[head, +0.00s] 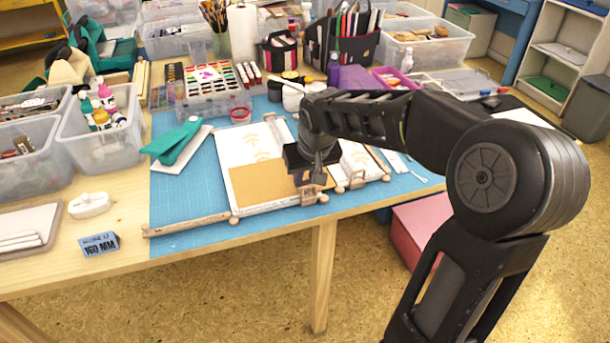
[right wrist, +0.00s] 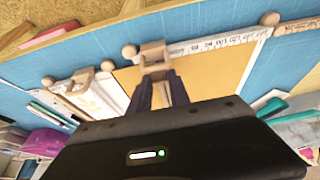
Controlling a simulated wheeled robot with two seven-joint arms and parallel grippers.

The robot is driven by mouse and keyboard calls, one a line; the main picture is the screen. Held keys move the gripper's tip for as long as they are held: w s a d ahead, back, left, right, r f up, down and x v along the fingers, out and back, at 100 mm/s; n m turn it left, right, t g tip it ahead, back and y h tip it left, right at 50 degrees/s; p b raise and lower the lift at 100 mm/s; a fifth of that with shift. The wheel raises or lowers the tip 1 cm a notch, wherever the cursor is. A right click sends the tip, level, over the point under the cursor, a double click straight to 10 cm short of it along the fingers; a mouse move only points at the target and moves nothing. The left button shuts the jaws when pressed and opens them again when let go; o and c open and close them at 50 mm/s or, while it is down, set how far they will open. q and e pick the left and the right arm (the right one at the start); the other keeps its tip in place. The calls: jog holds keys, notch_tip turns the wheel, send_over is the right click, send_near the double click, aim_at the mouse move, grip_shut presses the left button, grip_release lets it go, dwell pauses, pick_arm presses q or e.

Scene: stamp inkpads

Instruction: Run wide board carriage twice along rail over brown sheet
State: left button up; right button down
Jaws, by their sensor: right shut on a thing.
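The brown sheet (head: 258,183) lies on a white wide board (head: 240,149) on the blue mat; it also shows in the right wrist view (right wrist: 205,68). A pale rail with ruler marks (head: 268,208) runs along the board's front edge, with round wooden knobs at its ends. The wide board carriage (head: 312,195), a small wooden block piece, sits at the right end of this rail, near the sheet's right edge. My right gripper (right wrist: 160,82) is shut on it; my gripper and arm hide part of the sheet. My left gripper is not in view.
A second wooden carriage (head: 352,181) stands close to the right on a narrower board. A wooden roller-like bar (head: 187,225) lies left of the rail. A teal stapler-like tool (head: 176,143), paint set (head: 210,80) and jars stand behind.

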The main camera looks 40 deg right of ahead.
jog(key=c, duration=1.2)
grip_release()
jog(key=shift+r, duration=0.1)
jog(key=v, duration=0.7)
jog(key=shift+r+p, duration=0.3)
jog(key=shift+p, duration=0.1)
jog(key=shift+s+a, duration=0.1)
